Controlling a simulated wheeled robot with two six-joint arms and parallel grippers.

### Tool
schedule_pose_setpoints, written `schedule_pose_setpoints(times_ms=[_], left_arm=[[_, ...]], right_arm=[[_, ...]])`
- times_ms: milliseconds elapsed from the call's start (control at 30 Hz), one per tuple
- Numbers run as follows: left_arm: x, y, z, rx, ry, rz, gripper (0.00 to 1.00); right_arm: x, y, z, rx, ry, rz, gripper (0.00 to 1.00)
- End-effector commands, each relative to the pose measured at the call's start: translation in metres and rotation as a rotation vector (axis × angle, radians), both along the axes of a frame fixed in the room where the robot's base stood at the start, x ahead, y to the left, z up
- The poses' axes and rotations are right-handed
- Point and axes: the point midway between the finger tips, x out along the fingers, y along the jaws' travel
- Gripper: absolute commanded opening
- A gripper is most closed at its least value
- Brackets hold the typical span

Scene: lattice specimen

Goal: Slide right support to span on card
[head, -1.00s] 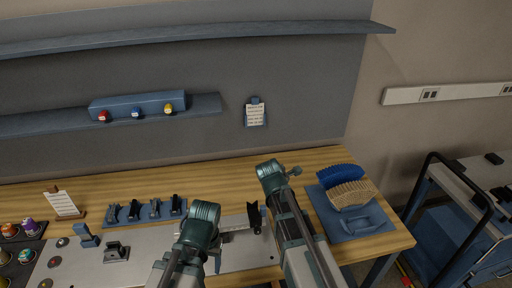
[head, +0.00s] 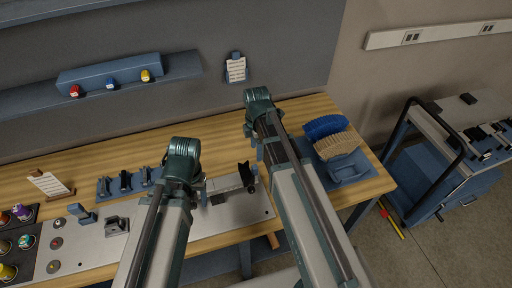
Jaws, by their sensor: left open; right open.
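A metal rail (head: 226,184) lies on the pale plate on the wooden bench. A black V-shaped support (head: 246,174) stands at the rail's right end. A written card (head: 48,184) leans in a wooden holder at the bench's left, and another card (head: 236,70) hangs on the back panel; their text is too small to read. My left gripper (head: 203,192) is open, low at the left part of the rail, partly hidden by its own arm. My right gripper (head: 257,160) is open close to the black support, mostly hidden by its arm; I cannot tell whether it touches.
Several dark clamps stand on a blue tray (head: 103,194) behind the plate. Small blocks and round pieces are at left. A cart (head: 420,190) stands beyond the bench's right edge.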

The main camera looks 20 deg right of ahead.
Motion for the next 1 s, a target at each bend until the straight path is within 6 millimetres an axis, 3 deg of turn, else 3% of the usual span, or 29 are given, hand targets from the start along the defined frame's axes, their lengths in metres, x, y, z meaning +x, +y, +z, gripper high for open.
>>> schedule_pose_setpoints(times_ms=[33, 700, 1000], left_arm=[[0.000, 0.000, -0.011, 0.000, 0.000, 0.001, 0.64], [0.000, 0.000, -0.105, 0.002, 0.000, -0.015, 0.64], [0.000, 0.000, -0.123, 0.002, 0.000, -0.013, 0.64]], right_arm=[[0.000, 0.000, -0.011, 0.000, 0.000, 0.000, 0.65], [0.000, 0.000, -0.105, -0.001, -0.001, 0.000, 0.65], [0.000, 0.000, -0.123, -0.001, -0.001, 0.000, 0.65]])
